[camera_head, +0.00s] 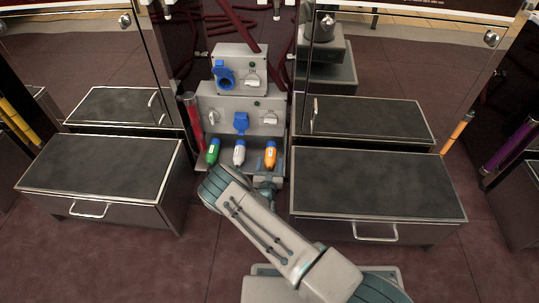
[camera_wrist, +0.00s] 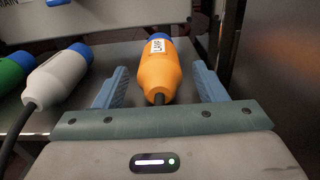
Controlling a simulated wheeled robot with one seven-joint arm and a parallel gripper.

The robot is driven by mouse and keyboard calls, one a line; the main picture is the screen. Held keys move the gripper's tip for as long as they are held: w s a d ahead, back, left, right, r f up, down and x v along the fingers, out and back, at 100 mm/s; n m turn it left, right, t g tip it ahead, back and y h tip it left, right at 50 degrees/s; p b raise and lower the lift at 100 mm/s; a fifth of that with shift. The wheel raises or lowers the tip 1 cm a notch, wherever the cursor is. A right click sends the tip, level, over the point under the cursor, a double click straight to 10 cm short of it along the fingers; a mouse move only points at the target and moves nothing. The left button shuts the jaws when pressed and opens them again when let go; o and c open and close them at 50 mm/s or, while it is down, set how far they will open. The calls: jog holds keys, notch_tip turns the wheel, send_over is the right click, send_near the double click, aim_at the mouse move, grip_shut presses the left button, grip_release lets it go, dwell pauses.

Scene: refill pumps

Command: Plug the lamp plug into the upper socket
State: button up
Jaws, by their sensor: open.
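The orange plug (camera_head: 270,156) with a blue end lies at the right of a row of plugs on a grey shelf. In the wrist view the orange plug (camera_wrist: 160,75) carries a white label that seems to read "LAMP", and a dark cable leaves its near end. My gripper (camera_wrist: 159,82) is open, with one blue finger on each side of the orange plug and gaps between. In the head view my arm partly hides my gripper (camera_head: 267,181). The upper socket (camera_head: 224,76) is blue and round, on the upper grey box. A lower blue socket (camera_head: 241,121) is on the box below.
A white plug (camera_head: 239,154) and a green plug (camera_head: 213,152) lie left of the orange one. The white plug (camera_wrist: 58,78) is close to my left finger. Low dark cabinets stand at left (camera_head: 105,168) and right (camera_head: 375,183). A dark panel rises right of the shelf.

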jog(key=c, duration=1.3)
jog(key=shift+s, duration=0.15)
jog(key=shift+s+a+p, duration=0.15)
jog(key=shift+s+p, duration=1.45)
jog(key=shift+s, duration=1.25)
jog(key=shift+r, duration=0.1)
jog(key=shift+r+p, duration=1.3)
jog(key=shift+r, duration=0.15)
